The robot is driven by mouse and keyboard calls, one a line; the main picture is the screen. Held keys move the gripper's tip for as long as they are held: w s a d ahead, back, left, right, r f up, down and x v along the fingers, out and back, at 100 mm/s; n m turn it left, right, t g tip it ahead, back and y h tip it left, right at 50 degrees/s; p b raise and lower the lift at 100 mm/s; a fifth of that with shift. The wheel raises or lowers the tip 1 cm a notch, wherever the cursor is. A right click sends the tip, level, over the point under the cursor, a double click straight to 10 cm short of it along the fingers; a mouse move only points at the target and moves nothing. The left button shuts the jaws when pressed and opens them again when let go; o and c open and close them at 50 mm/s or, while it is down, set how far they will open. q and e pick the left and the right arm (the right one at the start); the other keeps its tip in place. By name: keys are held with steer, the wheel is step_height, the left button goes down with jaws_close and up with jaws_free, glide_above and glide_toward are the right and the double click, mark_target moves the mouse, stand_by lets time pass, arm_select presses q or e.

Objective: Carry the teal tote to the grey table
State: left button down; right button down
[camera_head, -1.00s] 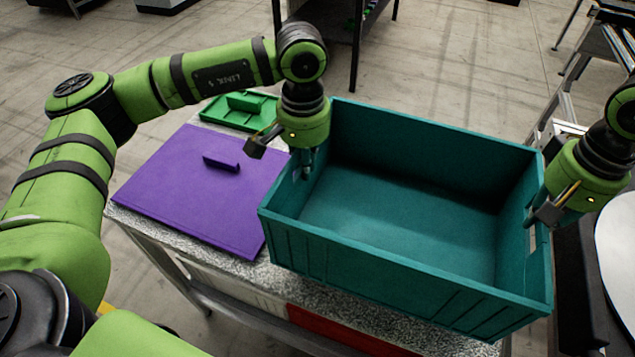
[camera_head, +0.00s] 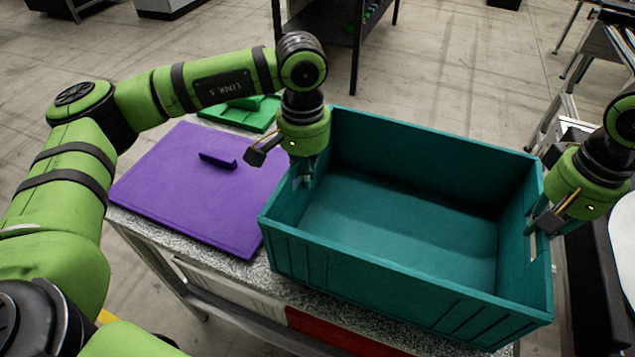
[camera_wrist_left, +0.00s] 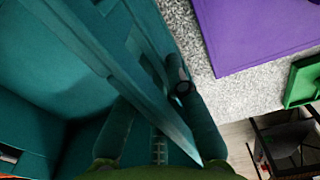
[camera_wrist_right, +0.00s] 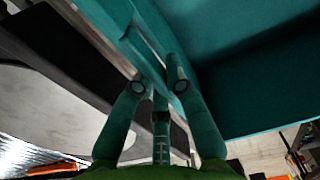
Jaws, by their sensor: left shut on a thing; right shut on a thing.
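The teal tote (camera_head: 400,225) is empty and upright, over the right part of a speckled-top table (camera_head: 255,272). Whether its base touches the table is hidden. My left gripper (camera_head: 304,178) is shut on the tote's left wall; the left wrist view shows the fingers (camera_wrist_left: 155,100) at that wall and its slot. My right gripper (camera_head: 540,222) is shut on the right wall at its handle slot, and the right wrist view shows its fingers (camera_wrist_right: 160,88) along that wall. I cannot tell which table is the grey one.
A purple lid-like panel (camera_head: 200,190) with a handle lies left of the tote, with a green tray (camera_head: 243,112) behind it. A dark shelf unit (camera_head: 335,35) stands at the back. A round white surface (camera_head: 622,230) is at the right edge. Open floor lies behind the tote.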

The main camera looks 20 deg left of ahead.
arm_select(q)
steer(key=shift+f+b, duration=0.5)
steer(key=shift+f, duration=0.15)
arm_select(e)
steer(key=shift+f, duration=0.6)
arm_select(q)
steer(key=c, duration=1.3)
jaws_free()
steer(key=shift+r, duration=0.15)
arm_select(e)
steer(key=c, duration=1.3)
jaws_free()
steer(key=shift+r, duration=0.1)
arm_select(q)
steer(key=shift+o, duration=0.2)
steer(key=shift+r, duration=0.1)
step_height(320, 180, up, 11)
steer(key=shift+f, duration=0.1)
steer(key=shift+r, duration=0.5)
arm_select(e)
steer(key=shift+r, duration=0.2)
step_height(320, 180, up, 12)
steer(key=shift+f, duration=0.15)
